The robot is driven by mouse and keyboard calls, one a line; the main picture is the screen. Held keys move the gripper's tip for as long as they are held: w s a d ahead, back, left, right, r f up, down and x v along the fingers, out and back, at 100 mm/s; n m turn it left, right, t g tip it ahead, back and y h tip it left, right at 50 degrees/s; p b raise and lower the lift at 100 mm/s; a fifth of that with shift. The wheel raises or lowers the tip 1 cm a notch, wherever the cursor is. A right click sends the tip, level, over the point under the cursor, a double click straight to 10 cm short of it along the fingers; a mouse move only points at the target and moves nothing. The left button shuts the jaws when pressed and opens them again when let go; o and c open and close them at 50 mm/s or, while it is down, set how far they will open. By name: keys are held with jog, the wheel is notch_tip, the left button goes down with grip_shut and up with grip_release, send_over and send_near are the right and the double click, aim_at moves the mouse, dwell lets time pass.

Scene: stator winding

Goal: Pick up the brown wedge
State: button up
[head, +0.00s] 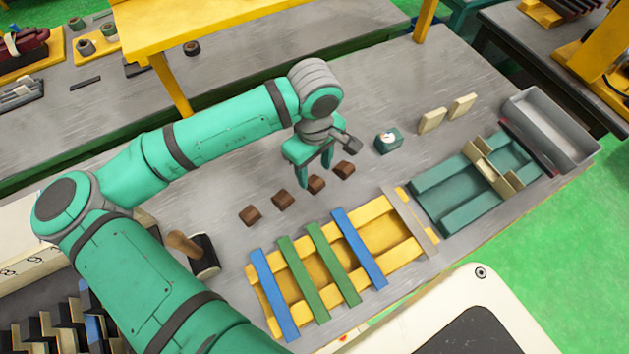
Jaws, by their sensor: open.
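Several small brown wedges lie in a slanting row on the grey workbench (225,235). The leftmost wedge (250,215) and the second wedge (283,200) lie clear of my gripper. The third wedge (317,184) is beside and partly below my fingertips. The rightmost wedge (345,170) lies just right of my gripper. My gripper (316,174) is teal, points down, and is open over the row with its fingers apart. I see nothing held in it. I cannot tell how high the fingertips are above the bench.
A yellow rack (375,210) with blue and green bars lies in front of the row. A teal fixture (445,205), a small gauge (387,139), cream blocks (432,120) and a grey bin (550,128) are to the right. A mallet (204,262) lies left. A yellow shelf stands behind.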

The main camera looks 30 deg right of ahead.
aim_at(315, 181)
jog(key=shift+w+d+f, duration=0.1)
jog(key=shift+f, duration=1.2)
jog(key=shift+w+d+f, duration=0.1)
jog(key=shift+f, duration=1.2)
jog(key=c, duration=1.1)
